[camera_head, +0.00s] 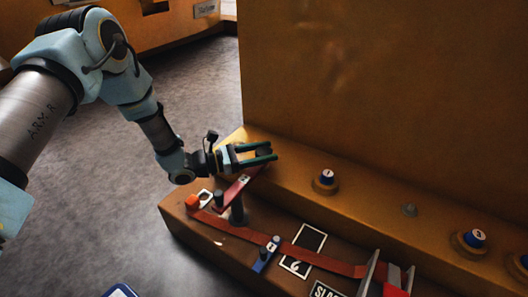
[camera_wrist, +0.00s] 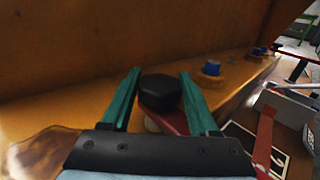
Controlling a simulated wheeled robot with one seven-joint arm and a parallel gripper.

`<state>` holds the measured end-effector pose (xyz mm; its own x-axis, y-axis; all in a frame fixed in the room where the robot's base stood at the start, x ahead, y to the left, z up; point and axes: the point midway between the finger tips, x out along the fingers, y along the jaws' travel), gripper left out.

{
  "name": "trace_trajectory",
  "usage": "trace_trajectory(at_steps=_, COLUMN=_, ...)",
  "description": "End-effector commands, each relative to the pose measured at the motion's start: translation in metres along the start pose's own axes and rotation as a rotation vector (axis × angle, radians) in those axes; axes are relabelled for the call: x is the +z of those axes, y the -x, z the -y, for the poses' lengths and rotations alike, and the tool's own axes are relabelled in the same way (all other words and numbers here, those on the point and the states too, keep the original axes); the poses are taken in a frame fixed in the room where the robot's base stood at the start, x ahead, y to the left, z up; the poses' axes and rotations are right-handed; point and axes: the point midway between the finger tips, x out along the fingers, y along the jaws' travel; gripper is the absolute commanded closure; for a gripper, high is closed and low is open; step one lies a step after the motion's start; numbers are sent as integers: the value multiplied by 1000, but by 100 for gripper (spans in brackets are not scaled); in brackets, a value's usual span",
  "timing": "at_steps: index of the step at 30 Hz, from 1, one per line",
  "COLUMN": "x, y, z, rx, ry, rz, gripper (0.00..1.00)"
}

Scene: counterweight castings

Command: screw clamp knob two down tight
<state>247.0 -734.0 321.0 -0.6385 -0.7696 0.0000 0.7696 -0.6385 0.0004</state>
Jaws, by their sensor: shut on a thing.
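My gripper (camera_head: 268,153) is at the back left of the brown fixture, above a red clamp arm (camera_head: 232,190). In the wrist view my gripper (camera_wrist: 160,75) has its two teal fingers on either side of a black knob (camera_wrist: 160,92) and is shut on it. The knob sits over the red arm, which also shows in the wrist view (camera_wrist: 174,122). No number shows on this knob, so I cannot tell which one it is. How far down it is threaded is hidden. A blue-capped knob (camera_head: 326,177) stands on the ledge to the right.
More blue-capped knobs (camera_head: 473,238) and a small bare stud (camera_head: 410,209) are along the ledge. A tall brown wall (camera_head: 400,90) rises behind.

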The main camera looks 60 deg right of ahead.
Motion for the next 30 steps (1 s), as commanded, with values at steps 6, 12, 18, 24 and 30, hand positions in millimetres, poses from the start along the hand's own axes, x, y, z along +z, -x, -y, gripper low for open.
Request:
trace_trajectory(at_steps=6, x=0, y=0, z=0, rx=0, ry=0, rz=0, gripper=87)
trace_trajectory(at_steps=12, x=0, y=0, z=0, rx=-3, ry=0, rz=0, gripper=95)
trace_trajectory(at_steps=18, x=1, y=1, z=-1, rx=-48, ry=-1, rz=1, gripper=95)
trace_trajectory(at_steps=24, x=1, y=2, z=-3, rx=-164, ry=-4, rz=2, gripper=95)
trace_trajectory(at_steps=30, x=-3, y=0, z=-2, rx=-331, ry=-5, rz=2, gripper=95)
